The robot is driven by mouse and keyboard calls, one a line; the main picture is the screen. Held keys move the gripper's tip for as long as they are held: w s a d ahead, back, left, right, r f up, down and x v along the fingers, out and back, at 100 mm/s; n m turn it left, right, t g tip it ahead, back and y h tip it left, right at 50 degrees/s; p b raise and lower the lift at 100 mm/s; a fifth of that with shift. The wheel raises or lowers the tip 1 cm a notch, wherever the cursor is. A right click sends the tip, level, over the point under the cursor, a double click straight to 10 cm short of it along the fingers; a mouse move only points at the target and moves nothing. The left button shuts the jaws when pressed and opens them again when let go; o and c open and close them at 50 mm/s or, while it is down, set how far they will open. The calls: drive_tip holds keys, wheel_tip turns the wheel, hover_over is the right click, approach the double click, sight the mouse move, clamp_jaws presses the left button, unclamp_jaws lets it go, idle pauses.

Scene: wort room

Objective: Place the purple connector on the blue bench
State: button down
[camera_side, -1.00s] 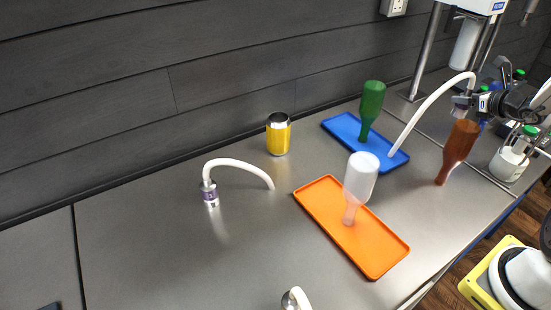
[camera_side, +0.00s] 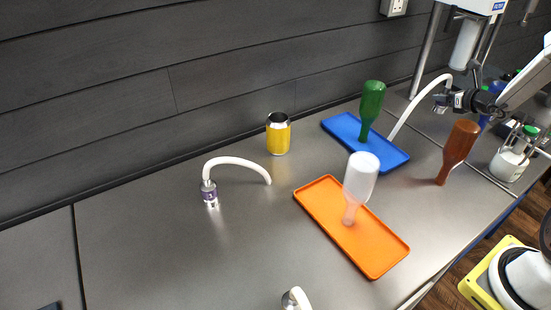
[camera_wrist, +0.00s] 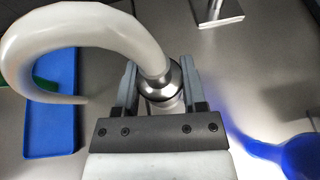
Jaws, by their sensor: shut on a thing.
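A connector with a purple band (camera_side: 209,194) and a curved white tube stands upright on the grey counter, left of the yellow can. The blue bench (camera_side: 397,163) is a flat blue tray at the back right, bearing an upside-down green bottle (camera_side: 372,98); it also shows at the left of the wrist view (camera_wrist: 62,115). My gripper (camera_side: 440,104) is right of the bench, above the counter. In the wrist view it (camera_wrist: 160,78) is shut on a silver connector (camera_wrist: 161,88) with a curved white tube (camera_wrist: 85,22). I cannot tell this connector's band colour.
An orange tray (camera_side: 385,262) bears a clear upside-down bottle (camera_side: 361,178). A yellow can (camera_side: 278,136), a brown bottle (camera_side: 458,148) and a white-labelled bottle (camera_side: 507,163) stand nearby. Another white-tubed connector (camera_side: 297,298) is at the front edge. The left counter is mostly clear.

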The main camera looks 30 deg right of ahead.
drive_tip(key=shift+w+d+f, duration=0.3)
drive_tip(key=shift+w+f, duration=0.15)
drive_tip(key=shift+f, duration=0.2)
drive_tip(key=shift+w+d+f, duration=0.35)
drive_tip(key=shift+w+f, duration=0.1)
drive_tip(key=shift+f, duration=0.2)
drive_tip(key=shift+w+d+f, duration=0.3)
drive_tip(key=shift+w+f, duration=0.15)
drive_tip(key=shift+f, duration=0.2)
drive_tip(key=shift+w+d+f, duration=0.15)
drive_tip(key=shift+w+f, duration=0.05)
drive_tip(key=shift+f, duration=1.65)
drive_tip(key=shift+f, duration=0.1)
drive_tip(key=shift+c, duration=0.7)
unclamp_jaws()
